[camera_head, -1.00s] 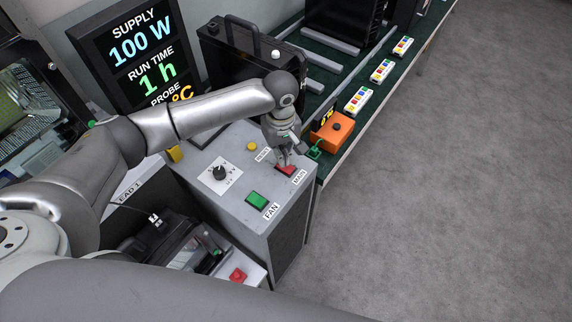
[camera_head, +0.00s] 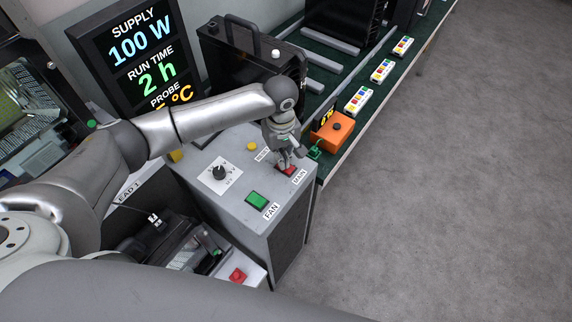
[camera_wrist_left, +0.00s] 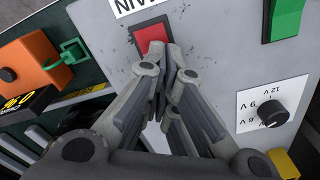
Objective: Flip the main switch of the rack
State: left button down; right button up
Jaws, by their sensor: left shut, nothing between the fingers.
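The rack (camera_head: 232,192) is a grey cabinet with a sloped top panel. Its main switch (camera_head: 291,170) is a red rocker beside a MAIN label, partly hidden by my left gripper. My left gripper (camera_head: 285,164) is shut and empty, pointing down with its fingertips at the red switch. In the left wrist view the red switch (camera_wrist_left: 150,36) lies right at the fingertips (camera_wrist_left: 168,50); they overlap its lower right part, and I cannot tell whether they press it. My right gripper is not in view.
A green FAN switch (camera_head: 257,200), a black dial (camera_head: 219,173) and a yellow button (camera_head: 252,146) sit on the same panel. An orange box (camera_head: 332,131) stands just beyond the rack. A display (camera_head: 140,55) reads 100 W and 2 h. Open floor lies right.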

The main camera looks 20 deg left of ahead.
pick_arm(q)
jog(key=shift+s+f, duration=0.1)
jog(key=shift+f, duration=0.45)
jog(key=shift+r+p, duration=0.8)
jog(key=shift+p, duration=0.15)
notch_tip(320, 180, up, 6)
jog(key=p, duration=0.7)
jog(key=shift+f, duration=0.3)
